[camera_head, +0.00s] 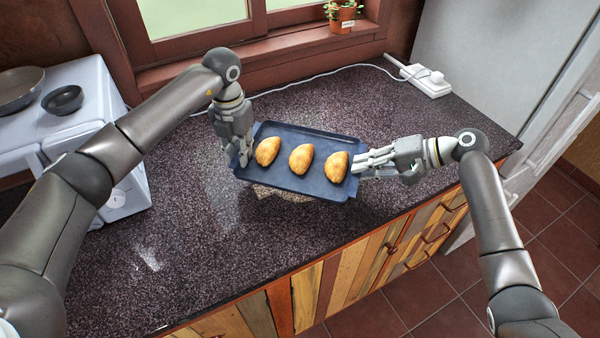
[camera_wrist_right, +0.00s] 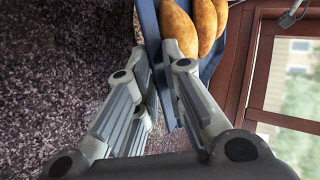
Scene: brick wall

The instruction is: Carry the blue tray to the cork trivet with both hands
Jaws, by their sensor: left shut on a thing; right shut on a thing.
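The blue tray (camera_head: 318,187) is in the middle of the head view, carrying three golden pastries (camera_head: 301,158). My left gripper (camera_head: 242,157) is shut on the tray's left end. My right gripper (camera_head: 362,166) is shut on its right end. In the right wrist view the fingers (camera_wrist_right: 158,75) close around the tray's edge, with the pastries (camera_wrist_right: 180,28) beyond. A pale tan patch, apparently the cork trivet (camera_head: 284,194), shows below the tray's front edge. The tray hides most of it. The tray looks roughly level and seems above the counter; the gap is hard to judge.
The dark speckled counter (camera_head: 200,255) is clear at the front left. A white stove (camera_head: 85,100) with a pan (camera_head: 18,88) and small black bowl (camera_head: 63,100) stands at left. A white cable runs behind the tray to a power strip (camera_head: 425,80). A potted plant (camera_head: 342,15) sits on the windowsill.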

